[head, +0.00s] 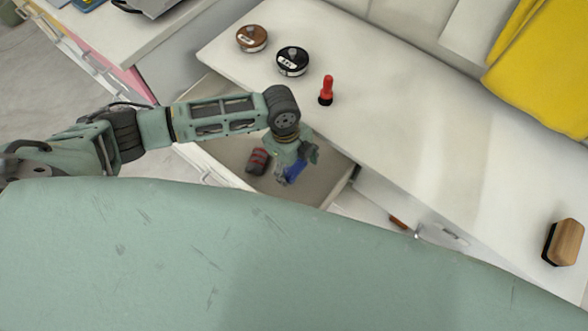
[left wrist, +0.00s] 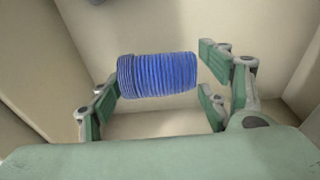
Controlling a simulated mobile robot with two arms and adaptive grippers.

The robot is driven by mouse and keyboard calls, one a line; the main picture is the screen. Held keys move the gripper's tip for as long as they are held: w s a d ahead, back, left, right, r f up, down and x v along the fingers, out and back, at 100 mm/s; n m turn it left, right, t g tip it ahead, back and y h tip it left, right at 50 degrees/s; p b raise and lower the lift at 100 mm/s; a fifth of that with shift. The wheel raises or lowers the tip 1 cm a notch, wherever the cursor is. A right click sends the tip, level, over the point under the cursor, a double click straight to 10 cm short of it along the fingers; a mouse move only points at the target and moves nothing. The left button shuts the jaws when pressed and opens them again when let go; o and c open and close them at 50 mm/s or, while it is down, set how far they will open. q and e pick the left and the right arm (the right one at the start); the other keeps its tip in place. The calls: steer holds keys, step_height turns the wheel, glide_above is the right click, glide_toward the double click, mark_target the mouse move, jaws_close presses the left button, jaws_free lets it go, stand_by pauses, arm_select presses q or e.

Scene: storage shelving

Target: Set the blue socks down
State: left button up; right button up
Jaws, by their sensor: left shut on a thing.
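The blue socks (left wrist: 157,75) are a ribbed blue roll between the fingers of my left gripper (left wrist: 160,90) in the left wrist view. My left gripper is shut on the socks. In the head view my left gripper (head: 288,173) points down inside an open drawer, with part of the blue socks (head: 295,171) showing at its fingers. Whether the socks touch the drawer floor I cannot tell. My right gripper is not in view.
The open white drawer (head: 215,171) also holds a red and dark item (head: 258,161), left of my gripper. On the white top stand a brown round tin (head: 252,38), a black one (head: 293,61), a red-handled item (head: 326,90) and a wooden brush (head: 563,242).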

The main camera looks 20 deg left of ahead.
mark_target(294, 172)
arm_select(q)
steer(key=shift+f, duration=1.9)
steer(key=shift+f, duration=0.2)
steer(key=o, duration=0.9)
steer(key=shift+r, duration=0.1)
steer(key=r, duration=0.4)
steer(key=a+r, duration=0.1)
steer(key=r, duration=0.7)
steer(key=shift+w+a, duration=0.35)
